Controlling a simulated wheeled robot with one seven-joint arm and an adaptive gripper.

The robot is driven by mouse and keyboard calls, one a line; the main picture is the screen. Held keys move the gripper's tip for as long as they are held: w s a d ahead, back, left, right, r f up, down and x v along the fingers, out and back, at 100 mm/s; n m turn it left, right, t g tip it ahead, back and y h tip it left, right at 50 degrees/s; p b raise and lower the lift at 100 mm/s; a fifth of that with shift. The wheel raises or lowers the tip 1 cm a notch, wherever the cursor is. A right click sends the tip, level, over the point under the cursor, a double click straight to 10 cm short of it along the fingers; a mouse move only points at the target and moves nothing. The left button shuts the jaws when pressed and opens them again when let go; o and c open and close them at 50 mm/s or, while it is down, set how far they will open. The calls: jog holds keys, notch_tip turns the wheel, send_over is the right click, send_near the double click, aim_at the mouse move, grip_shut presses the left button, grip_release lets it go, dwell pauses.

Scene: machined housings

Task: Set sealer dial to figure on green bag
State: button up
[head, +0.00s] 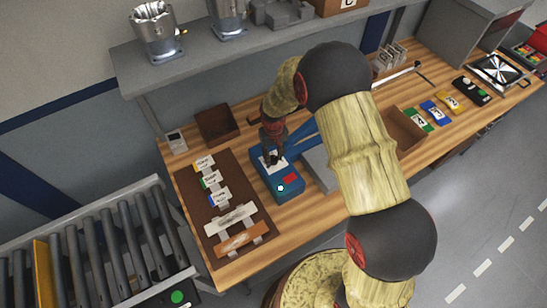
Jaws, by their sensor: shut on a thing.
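The blue sealer (287,194) stands on the wooden bench, with a red patch and a small pale round spot on its front part. A white plate is on its back part. My gripper (270,156) points down over this plate and is shut on what seems to be the dial, which is mostly hidden by the fingers. A green bag (411,114) with a white label lies on the bench at the right, beside a blue bag (429,106) and a yellow bag (443,97). The figures are too small to read.
A brown mat (199,208) left of the sealer holds several labelled strips. A dark brown tray (217,124) stands behind. An open wooden box (404,130) and a grey block (319,169) are right of the sealer. A shelf (192,51) overhangs the bench's back.

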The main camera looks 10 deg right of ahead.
aim_at(273, 158)
jog(key=shift+n, duration=0.8)
jog(key=o, duration=1.1)
jog(key=shift+o, duration=0.3)
notch_tip(273, 158, up, 12)
